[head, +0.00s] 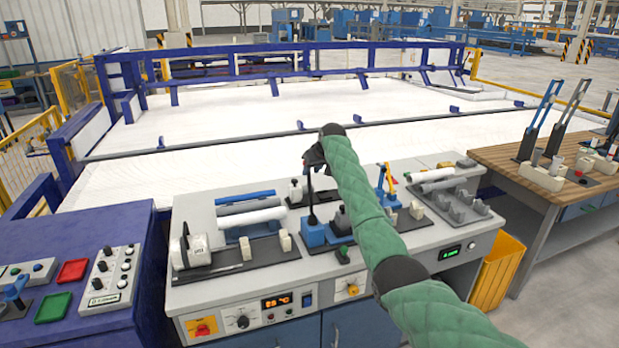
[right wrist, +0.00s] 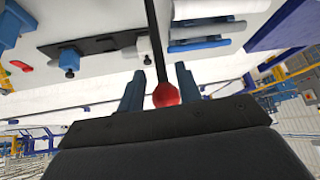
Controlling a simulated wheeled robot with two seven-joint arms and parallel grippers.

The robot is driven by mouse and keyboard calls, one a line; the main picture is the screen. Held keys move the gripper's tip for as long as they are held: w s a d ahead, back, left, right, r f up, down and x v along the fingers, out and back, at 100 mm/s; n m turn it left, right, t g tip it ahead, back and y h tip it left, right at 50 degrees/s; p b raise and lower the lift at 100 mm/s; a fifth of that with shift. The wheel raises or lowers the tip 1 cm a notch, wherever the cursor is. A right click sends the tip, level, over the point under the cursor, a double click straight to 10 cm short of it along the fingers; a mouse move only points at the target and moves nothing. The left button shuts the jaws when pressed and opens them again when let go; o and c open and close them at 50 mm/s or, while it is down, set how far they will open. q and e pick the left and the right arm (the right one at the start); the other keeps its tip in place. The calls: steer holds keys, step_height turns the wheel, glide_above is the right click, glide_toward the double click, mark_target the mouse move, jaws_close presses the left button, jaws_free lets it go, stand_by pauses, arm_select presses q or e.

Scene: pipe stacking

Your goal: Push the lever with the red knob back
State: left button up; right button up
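The lever (head: 310,195) is a thin black rod rising nearly upright from a blue base (head: 313,234) on the grey console. Its red knob (right wrist: 166,95) shows in the right wrist view; in the head view it is hidden at my gripper. My right gripper (head: 314,156) is at the lever's top. In the right wrist view its two blue fingers (right wrist: 159,86) stand apart, one on each side of the knob. A gap shows between the knob and the left finger; contact with the right finger I cannot tell. My left gripper is not in view.
On the console (head: 340,272), a white roll with a blue bar (head: 246,197) lies left of the lever. A blue and yellow lever device (head: 388,188) and grey cradles (head: 462,207) stand to the right. A wooden bench (head: 520,165) is farther right. A white fenced bed lies behind.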

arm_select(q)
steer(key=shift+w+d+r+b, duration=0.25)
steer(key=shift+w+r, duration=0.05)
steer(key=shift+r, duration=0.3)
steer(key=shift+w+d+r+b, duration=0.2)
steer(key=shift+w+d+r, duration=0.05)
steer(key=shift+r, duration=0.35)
arm_select(e)
steer(key=shift+v, duration=1.6)
